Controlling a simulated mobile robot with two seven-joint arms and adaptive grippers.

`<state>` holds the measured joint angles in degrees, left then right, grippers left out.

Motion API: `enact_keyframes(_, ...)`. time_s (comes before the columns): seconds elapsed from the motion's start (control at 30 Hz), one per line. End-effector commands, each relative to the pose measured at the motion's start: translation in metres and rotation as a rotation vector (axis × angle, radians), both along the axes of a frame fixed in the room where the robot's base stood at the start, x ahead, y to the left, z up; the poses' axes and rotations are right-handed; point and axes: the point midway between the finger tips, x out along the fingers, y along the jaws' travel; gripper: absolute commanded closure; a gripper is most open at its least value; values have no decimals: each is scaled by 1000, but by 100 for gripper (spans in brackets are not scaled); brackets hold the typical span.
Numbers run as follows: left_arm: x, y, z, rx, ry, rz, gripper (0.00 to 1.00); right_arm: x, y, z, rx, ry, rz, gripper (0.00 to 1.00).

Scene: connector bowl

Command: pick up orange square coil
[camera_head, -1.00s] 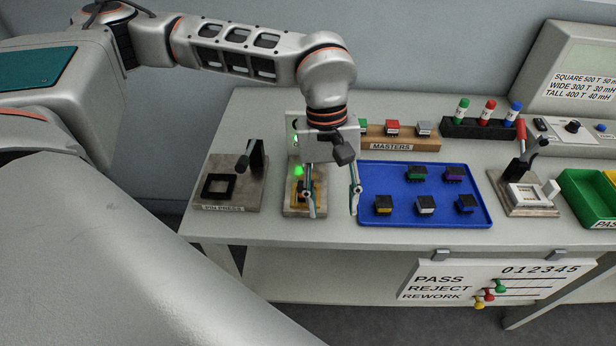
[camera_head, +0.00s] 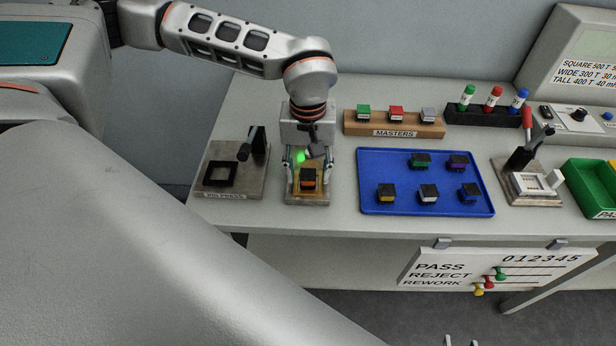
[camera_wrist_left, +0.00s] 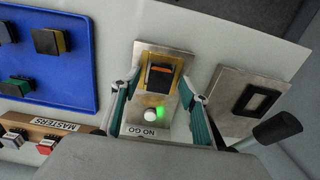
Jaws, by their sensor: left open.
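The orange square coil (camera_head: 308,180), black with an orange band, sits on the yellow pad of a small metal gauge plate (camera_head: 308,200). In the left wrist view the coil (camera_wrist_left: 160,75) shows between my left fingers. My left gripper (camera_head: 309,175) is open and points down, with one finger on each side of the coil. In the left wrist view the left gripper (camera_wrist_left: 160,80) has visible gaps beside the coil. Two small pale tips at the bottom edge of the head view look like my right gripper (camera_head: 460,342); the rest is out of frame.
A green lamp (camera_head: 301,156) glows by the gauge, near a NO GO label. A pin press (camera_head: 228,185) stands left. A blue tray (camera_head: 400,180) with several coils lies right. The masters block (camera_head: 392,130) is behind it. Another press (camera_head: 530,185) and a green bin (camera_head: 585,195) are farther right.

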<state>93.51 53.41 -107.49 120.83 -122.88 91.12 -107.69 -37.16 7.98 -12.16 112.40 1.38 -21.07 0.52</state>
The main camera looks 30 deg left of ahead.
Motion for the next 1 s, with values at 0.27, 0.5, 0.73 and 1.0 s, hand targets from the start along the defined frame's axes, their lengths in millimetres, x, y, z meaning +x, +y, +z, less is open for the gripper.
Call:
enact_keyframes(0.27, 0, 0, -3, -1, -1, 0, 56, 0, 0, 0, 0, 0, 0, 67)
enact_keyframes(0.5, 0, 0, -3, -1, -1, 0, 97, 0, 0, 0, 0, 0, 0, 67)
enact_keyframes(0.73, 0, 0, -3, -1, -1, 0, 100, 0, 0, 0, 0, 0, 0, 67)
enact_keyframes(1.0, 1, 0, 14, -1, -4, 0, 100, 0, 0, 0, 0, 0, 0, 67)
